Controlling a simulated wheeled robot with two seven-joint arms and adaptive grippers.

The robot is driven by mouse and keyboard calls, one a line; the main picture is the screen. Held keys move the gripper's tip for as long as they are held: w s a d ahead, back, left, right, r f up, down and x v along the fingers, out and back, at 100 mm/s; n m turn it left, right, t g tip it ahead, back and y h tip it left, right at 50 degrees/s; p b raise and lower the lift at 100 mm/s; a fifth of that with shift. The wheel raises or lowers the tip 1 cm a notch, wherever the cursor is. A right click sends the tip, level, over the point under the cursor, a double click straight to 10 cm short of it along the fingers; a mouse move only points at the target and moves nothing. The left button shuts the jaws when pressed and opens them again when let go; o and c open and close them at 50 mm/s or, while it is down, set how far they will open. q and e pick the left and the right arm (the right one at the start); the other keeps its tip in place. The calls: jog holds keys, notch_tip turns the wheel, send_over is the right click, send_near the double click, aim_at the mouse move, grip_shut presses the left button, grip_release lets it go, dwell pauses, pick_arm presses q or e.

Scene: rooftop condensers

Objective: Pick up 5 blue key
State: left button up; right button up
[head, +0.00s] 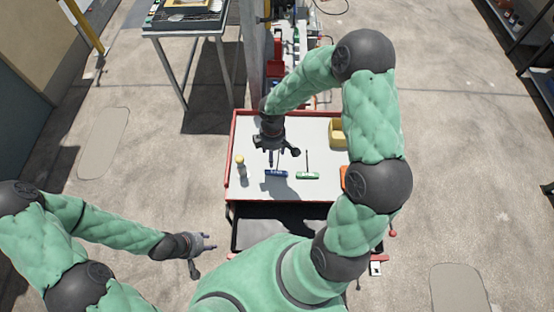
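A blue T-handled key (276,173) lies on the pale top of a red-edged cart (228,172), its handle toward the cart's front edge. Part of its shaft runs up toward my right gripper (277,151). My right gripper hangs over the cart just beyond the blue handle, its fingers spread. I see nothing between them that is clearly held, and I cannot tell whether they touch the shaft. My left gripper (205,256) is low at the left, off the cart, with its fingers apart and empty.
A green T-handled key (307,175) lies just right of the blue one. A yellow-topped object (240,160) stands at the left. A yellow bin (338,134) and an orange item are at the right, partly behind my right arm. A metal table (187,28) stands behind.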

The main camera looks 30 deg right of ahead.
send_over(274, 170)
jog(key=w, duration=0.1)
notch_tip(274, 170, down, 4)
jog(key=shift+d+f, duration=0.1)
jog(key=shift+f, duration=0.05)
jog(key=shift+s+f+b, duration=0.2)
jog(key=shift+f+b, duration=0.15)
jog(key=shift+f, duration=1)
jog(key=shift+s+f+b, duration=0.2)
jog(key=shift+f+b, duration=0.1)
jog(key=shift+f, duration=1)
grip_shut()
